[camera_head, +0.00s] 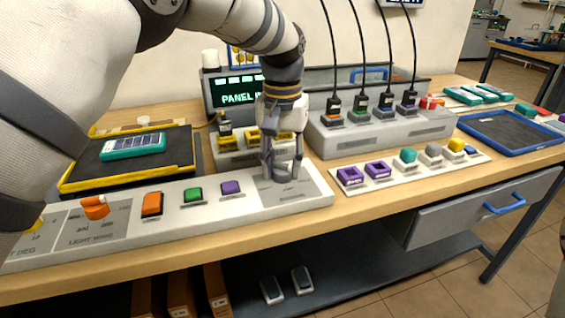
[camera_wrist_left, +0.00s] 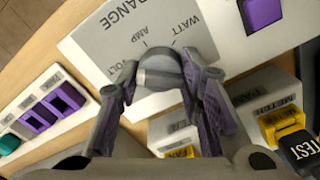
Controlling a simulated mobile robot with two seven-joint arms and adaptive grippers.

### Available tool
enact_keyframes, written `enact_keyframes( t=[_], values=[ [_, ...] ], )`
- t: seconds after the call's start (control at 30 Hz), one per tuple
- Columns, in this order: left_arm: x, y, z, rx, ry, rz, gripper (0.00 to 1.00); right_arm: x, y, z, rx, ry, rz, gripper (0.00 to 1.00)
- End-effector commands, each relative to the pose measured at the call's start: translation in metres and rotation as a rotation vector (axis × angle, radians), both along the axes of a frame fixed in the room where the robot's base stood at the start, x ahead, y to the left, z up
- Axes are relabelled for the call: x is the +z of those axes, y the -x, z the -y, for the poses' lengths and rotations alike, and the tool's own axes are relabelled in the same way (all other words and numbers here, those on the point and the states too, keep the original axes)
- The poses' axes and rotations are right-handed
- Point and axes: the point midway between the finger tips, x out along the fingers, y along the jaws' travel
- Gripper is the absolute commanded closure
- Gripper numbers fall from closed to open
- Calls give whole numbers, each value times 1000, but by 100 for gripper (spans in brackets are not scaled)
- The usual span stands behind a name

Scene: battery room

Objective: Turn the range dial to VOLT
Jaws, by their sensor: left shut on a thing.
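The grey range dial (camera_wrist_left: 160,74) sits on the white panel (camera_wrist_left: 100,45) marked RANGE, with VOLT, AMP and WATT around it. A pale mark shows on the dial's left side, toward VOLT; its exact setting is hard to read. My left gripper (camera_wrist_left: 158,70) has one finger on each side of the dial and is shut on it. In the head view my left gripper (camera_head: 282,173) points down at the right end of the long control panel (camera_head: 230,209), and its fingers mostly hide the dial. My right gripper is not in view.
Orange (camera_head: 152,204), green (camera_head: 193,195) and purple (camera_head: 231,187) buttons lie left of my gripper. Behind it stand a yellow-switch block (camera_head: 228,153) and a screen (camera_head: 235,90). A purple-socket strip (camera_head: 380,181) and a cabled grey box (camera_head: 390,137) are to the right.

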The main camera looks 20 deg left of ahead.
Motion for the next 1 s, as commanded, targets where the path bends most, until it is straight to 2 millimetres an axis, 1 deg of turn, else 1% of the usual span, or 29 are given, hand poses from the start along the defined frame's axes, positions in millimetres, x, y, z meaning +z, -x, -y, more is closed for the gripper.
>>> enact_keyframes(
  t=[0.2,0.4,0.93,0.97,1.0],
  values=[
    [0,0,0,102,-1,1,94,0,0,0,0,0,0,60],
    [0,0,0,154,-1,0,94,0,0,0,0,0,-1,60],
    [0,0,-1,172,-1,-1,94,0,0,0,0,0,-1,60],
    [0,0,-1,172,-1,-1,60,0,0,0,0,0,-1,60],
    [0,0,0,172,-1,-1,51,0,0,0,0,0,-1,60]
  ],
)
